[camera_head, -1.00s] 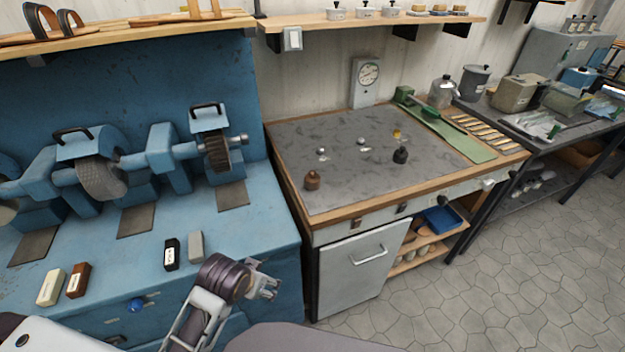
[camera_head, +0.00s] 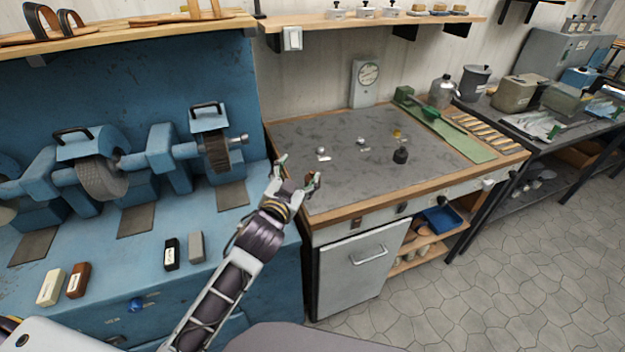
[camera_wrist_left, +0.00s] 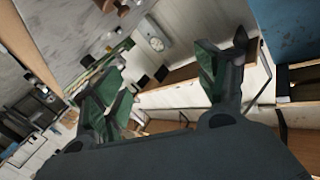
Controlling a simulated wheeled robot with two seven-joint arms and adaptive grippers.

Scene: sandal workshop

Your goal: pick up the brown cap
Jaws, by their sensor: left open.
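The brown cap (camera_head: 313,179) is at the left front of the grey-topped workbench (camera_head: 350,190), largely hidden by a finger of my left gripper in the head view. A dark brown shape beside one fingertip in the left wrist view (camera_wrist_left: 241,42) looks like it. My left gripper (camera_head: 297,169) is open and reaches over the bench's left front corner; its green-padded fingers show in the left wrist view (camera_wrist_left: 152,78). Nothing shows between them, and I cannot tell if a finger touches the cap. My right gripper is not in view.
A black cap-like piece (camera_head: 400,156) and small metal bits (camera_head: 322,154) lie on the bench. A green mat (camera_head: 450,132) is at its right. The blue grinding machine (camera_head: 165,225) stands close on the left. The bench centre is mostly clear.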

